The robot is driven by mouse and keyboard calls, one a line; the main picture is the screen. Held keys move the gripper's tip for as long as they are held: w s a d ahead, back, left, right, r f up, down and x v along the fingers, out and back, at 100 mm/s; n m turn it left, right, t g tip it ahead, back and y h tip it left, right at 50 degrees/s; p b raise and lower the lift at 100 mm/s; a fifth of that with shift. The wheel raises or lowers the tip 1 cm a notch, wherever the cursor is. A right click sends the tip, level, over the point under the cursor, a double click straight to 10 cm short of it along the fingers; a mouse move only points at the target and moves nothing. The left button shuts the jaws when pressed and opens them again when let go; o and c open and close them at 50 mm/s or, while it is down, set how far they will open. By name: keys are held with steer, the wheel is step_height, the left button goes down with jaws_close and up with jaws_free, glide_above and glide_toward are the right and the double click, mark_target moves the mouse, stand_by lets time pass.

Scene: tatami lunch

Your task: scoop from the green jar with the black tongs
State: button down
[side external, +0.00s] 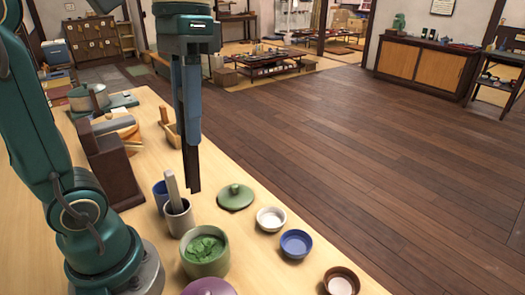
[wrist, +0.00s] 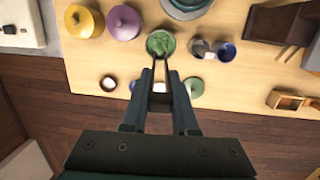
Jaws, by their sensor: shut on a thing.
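The green jar (side external: 205,266) stands open on the light wooden table, with chunky green contents (side external: 204,248) inside. It also shows in the wrist view (wrist: 150,53), beyond my fingertips. My gripper (side external: 191,138) points down and is shut on the black tongs (side external: 194,174), which extend below the fingers. The tongs' lower end hangs in the air, apart from the jar, above and behind it in the side view. In the wrist view my gripper (wrist: 160,82) partly hides the tongs between its fingers. The green lid (side external: 235,199) lies on the table beside the jar.
A grey mortar with a pestle (side external: 179,218) and a blue cup (side external: 160,195) stand close to the jar. A white bowl (side external: 271,220), a blue bowl (side external: 296,245) and a brown bowl (side external: 341,282) line the table's edge. A purple jar (side external: 208,288) is in front.

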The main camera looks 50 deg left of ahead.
step_height(320, 180, down, 16)
steer(key=shift+s+d+f, duration=0.2)
steer(key=shift+d, duration=0.2)
stand_by(1.2)
steer(key=shift+d, duration=0.15)
stand_by(0.3)
steer(key=shift+a, duration=0.3)
steer(key=shift+d, duration=0.15)
steer(key=shift+r, duration=0.1)
stand_by(0.7)
step_height(320, 180, up, 9)
stand_by(1.1)
